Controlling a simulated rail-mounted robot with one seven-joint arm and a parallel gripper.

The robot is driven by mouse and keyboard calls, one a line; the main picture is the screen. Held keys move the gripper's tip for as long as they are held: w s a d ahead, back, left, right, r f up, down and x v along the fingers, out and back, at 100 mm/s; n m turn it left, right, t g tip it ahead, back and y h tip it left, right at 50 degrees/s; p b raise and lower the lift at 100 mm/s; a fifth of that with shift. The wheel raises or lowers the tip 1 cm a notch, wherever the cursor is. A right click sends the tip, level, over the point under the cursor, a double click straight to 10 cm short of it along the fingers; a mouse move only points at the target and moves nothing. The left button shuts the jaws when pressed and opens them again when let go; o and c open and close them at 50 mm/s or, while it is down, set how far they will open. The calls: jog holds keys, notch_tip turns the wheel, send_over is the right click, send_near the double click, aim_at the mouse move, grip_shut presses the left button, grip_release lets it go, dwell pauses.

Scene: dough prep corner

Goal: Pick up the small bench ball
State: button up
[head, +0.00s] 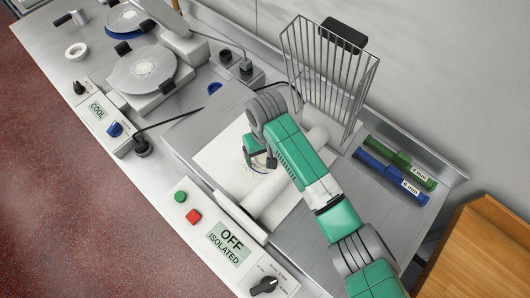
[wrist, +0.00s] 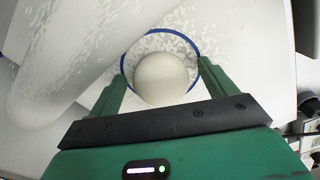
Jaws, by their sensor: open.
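The small bench ball (wrist: 161,80) is a pale, round dough ball. In the wrist view it sits inside a blue ring (wrist: 190,37) marked on the floured white surface. My gripper (wrist: 161,72) is open, with one green finger on the left of the ball and one on the right. A gap seems to show between the right finger and the ball; whether the left finger touches it I cannot tell. In the head view my gripper (head: 262,162) is low over the white sheet, and my arm and gripper hide the ball there.
A pale roller (head: 262,197) lies close beside my gripper, also large at the left of the wrist view (wrist: 95,45). A wire guard (head: 330,75) stands behind. Green (head: 400,163) and blue (head: 390,178) bars lie at right. The control panel (head: 225,243) reads OFF ISOLATED.

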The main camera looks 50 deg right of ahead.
jog(key=shift+c, duration=0.4)
jog(key=c, duration=1)
jog(key=shift+c, duration=0.2)
jog(key=shift+r, duration=0.1)
